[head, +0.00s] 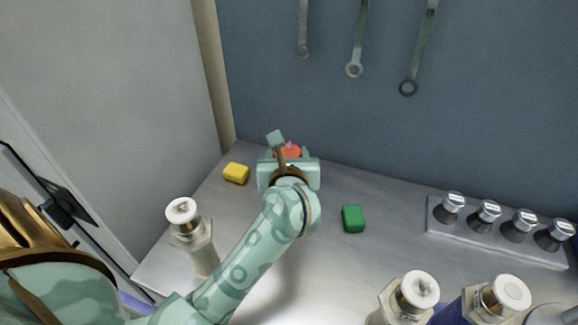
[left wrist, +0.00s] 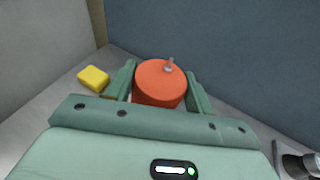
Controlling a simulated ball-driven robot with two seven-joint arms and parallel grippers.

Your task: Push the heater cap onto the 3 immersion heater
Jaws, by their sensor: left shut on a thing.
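My left gripper (head: 287,150) is shut on a red-orange round piece (head: 289,153) with a small metal pin on top, near the back of the table. The left wrist view shows this piece (left wrist: 160,82) between the two fingers (left wrist: 160,88). I cannot tell for sure whether it is the heater cap. Metal fittings with silver labelled tops (head: 485,213) stand in a row on a grey rack (head: 497,243) at the right; the labels are too small to read, so I cannot pick out number 3. My right gripper is not in view.
A yellow block (head: 236,173) lies left of the gripper, and a green block (head: 353,218) lies right of it. White-topped cylinders stand at the left (head: 184,212) and front right (head: 418,290). Wrenches (head: 355,70) hang on the back wall. The table between green block and rack is clear.

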